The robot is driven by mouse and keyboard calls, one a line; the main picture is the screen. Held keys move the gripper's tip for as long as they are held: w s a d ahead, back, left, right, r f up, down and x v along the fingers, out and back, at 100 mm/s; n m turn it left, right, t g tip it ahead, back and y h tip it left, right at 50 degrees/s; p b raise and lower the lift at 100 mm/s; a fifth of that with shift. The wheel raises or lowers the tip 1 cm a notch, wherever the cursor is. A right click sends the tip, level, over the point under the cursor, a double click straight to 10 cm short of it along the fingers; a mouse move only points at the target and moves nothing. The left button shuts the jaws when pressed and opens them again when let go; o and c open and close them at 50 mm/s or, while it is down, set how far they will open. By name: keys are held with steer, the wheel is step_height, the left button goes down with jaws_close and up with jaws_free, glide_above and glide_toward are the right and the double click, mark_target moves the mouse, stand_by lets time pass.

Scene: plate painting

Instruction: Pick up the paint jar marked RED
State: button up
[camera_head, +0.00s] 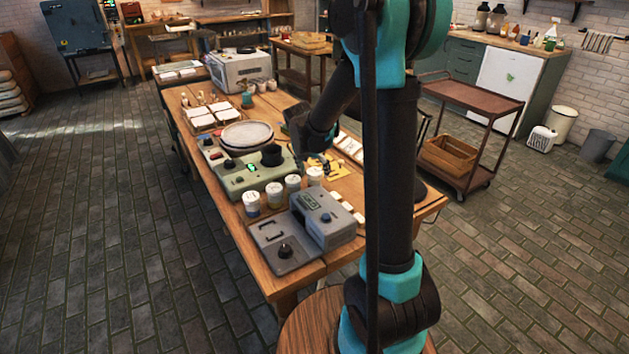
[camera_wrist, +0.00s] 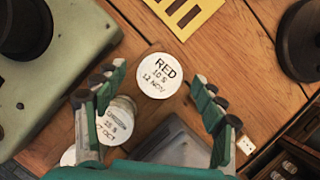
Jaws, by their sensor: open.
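The paint jar marked RED (camera_wrist: 160,76) shows its round white lid in the wrist view, with "RED, 10 S, 12 NOV" on it. It stands upright on the wooden table, between my fingertips in the picture. It appears to be the right-hand end jar (camera_head: 315,176) of the row in the head view. My gripper (camera_wrist: 157,78) is open and empty above it, one finger to each side; I cannot tell the exact height. A second jar (camera_wrist: 117,123), its label partly hidden by my left finger, stands below left of the RED one.
More white-lidded jars (camera_head: 251,203) continue the row. A green device (camera_head: 250,172) with a black knob stands behind the row, and a grey box (camera_head: 322,216) in front. A yellow stencil (camera_wrist: 186,12) lies flat beyond the RED jar. A dark round base (camera_wrist: 302,40) is at the right.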

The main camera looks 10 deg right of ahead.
steer(key=shift+x, duration=1)
steer(key=c, duration=1.3)
